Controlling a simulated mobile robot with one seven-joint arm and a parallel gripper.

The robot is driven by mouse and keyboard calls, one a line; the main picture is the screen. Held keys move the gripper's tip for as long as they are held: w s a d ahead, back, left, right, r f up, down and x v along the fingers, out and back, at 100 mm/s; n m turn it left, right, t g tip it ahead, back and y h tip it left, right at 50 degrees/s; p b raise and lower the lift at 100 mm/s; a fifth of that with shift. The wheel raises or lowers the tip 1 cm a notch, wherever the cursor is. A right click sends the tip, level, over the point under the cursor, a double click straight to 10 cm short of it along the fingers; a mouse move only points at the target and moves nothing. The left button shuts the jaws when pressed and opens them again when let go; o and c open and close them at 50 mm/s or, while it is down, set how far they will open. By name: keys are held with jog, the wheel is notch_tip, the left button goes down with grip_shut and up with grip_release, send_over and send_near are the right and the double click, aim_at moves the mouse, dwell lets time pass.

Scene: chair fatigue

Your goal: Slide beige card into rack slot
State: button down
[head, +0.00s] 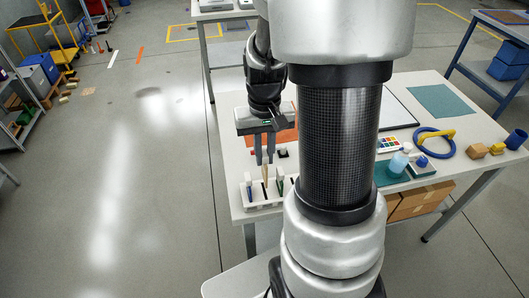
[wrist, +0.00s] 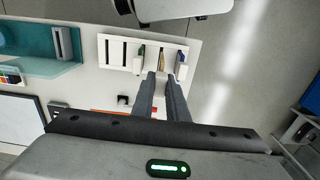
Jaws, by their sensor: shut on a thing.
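A white slotted rack (head: 262,203) stands at the near left corner of the table in the head view; it also shows in the wrist view (wrist: 118,69). My gripper (head: 265,162) points down above the rack, shut on the beige card (head: 266,173). The beige card is upright and its lower end is at the rack's top, in line with a slot. I cannot tell whether it is inside the slot. In the wrist view the beige card (wrist: 162,60) shows just beyond my fingertips (wrist: 161,77). Other slots hold a blue card (head: 249,187) and a green card (head: 280,181).
The white table (head: 240,165) carries an orange sheet (head: 286,135) and a small black block (head: 283,153) behind the rack. A blue ring (head: 434,143), a bottle (head: 399,162) and small blocks lie at the right. Several rack slots at the left of the wrist view are empty.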

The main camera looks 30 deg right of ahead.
aim_at(264, 174)
jog(key=shift+f+b, duration=1.45)
jog(key=shift+f, duration=0.75)
jog(key=shift+f+b, duration=1.6)
jog(key=shift+f, duration=0.45)
jog(key=c, duration=1.7)
grip_release()
jog(key=shift+r, duration=0.1)
jog(key=shift+o, duration=0.2)
notch_tip(264, 174, up, 17)
jog(key=shift+r+p, duration=0.2)
jog(key=shift+p, duration=1.05)
jog(key=s+a+r+n+t+p, duration=0.3)
jog(key=s+a+r+t+p, duration=0.2)
jog(key=s+a+r, duration=0.5)
notch_tip(264, 174, up, 2)
jog(key=shift+a+t+p, duration=0.3)
jog(key=shift+a+p, duration=0.05)
jog(key=shift+p, duration=0.25)
